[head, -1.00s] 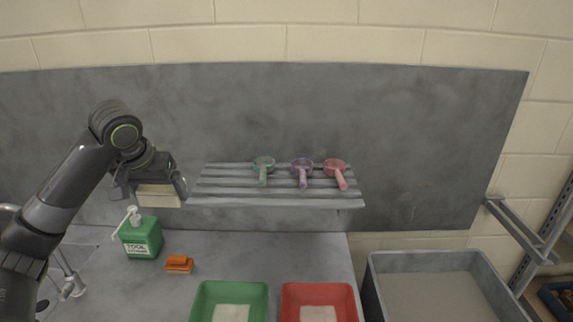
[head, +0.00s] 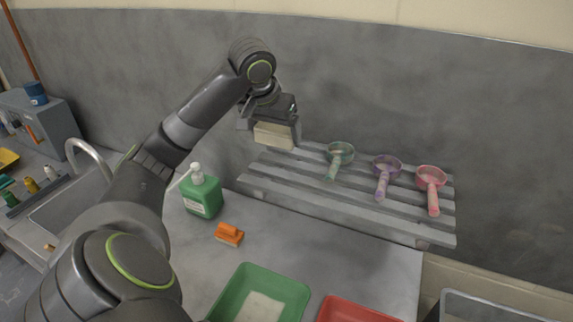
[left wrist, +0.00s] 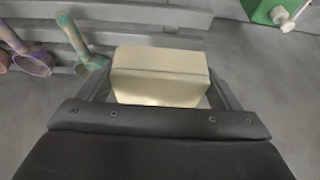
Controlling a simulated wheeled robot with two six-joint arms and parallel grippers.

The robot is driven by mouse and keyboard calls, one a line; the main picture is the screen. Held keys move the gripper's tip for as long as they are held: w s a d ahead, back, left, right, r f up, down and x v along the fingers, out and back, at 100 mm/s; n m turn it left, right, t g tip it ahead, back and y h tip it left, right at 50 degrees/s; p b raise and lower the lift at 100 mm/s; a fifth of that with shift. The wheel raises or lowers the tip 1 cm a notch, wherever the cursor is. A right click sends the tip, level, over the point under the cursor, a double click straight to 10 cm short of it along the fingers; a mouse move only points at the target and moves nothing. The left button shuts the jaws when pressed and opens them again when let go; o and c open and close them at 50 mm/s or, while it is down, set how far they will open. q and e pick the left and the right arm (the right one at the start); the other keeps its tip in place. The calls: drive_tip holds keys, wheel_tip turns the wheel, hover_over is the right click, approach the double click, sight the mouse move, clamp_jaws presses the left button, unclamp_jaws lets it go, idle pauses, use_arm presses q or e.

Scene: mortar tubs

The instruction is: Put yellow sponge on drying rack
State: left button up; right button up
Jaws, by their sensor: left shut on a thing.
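The yellow sponge (head: 274,135) is a pale yellow block. My left gripper (head: 272,128) is shut on it, with a finger on each side. The sponge also fills the middle of the left wrist view (left wrist: 160,75). The drying rack (head: 340,208) is a grey slatted shelf on the wall. In the head view the sponge appears at the rack's upper left end; the exact gap between them cannot be told. My right gripper is not in view.
Green (head: 340,152), purple (head: 386,165) and red (head: 432,178) scoops lie on the rack to the right. Below stand a green soap bottle (head: 202,195), an orange brush (head: 229,234), a green tub (head: 290,284) and a red tub (head: 345,310). The rack's left part is clear.

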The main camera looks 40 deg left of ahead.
use_arm(q)
drive_tip(key=b, duration=0.4)
hover_over(280, 170)
drive_tip(key=s, duration=0.1)
wheel_tip(280, 170, down, 5)
drive_tip(key=shift+s+d+f, duration=0.1)
drive_tip(key=shift+d+f, duration=0.05)
drive_tip(key=shift+f, duration=0.1)
drive_tip(key=shift+s+f+b, duration=0.2)
drive_tip(key=shift+f+b, duration=0.4)
drive_tip(key=shift+f+p, duration=0.35)
drive_tip(key=shift+f, duration=0.75)
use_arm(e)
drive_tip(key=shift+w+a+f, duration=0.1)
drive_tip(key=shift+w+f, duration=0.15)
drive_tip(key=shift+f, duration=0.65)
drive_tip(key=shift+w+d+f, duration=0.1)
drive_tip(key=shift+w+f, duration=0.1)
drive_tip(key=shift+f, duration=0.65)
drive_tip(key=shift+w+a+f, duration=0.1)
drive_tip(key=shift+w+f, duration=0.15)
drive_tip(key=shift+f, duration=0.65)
use_arm(q)
drive_tip(key=shift+f, duration=0.15)
drive_tip(key=o, duration=0.7)
drive_tip(key=shift+w, duration=0.1)
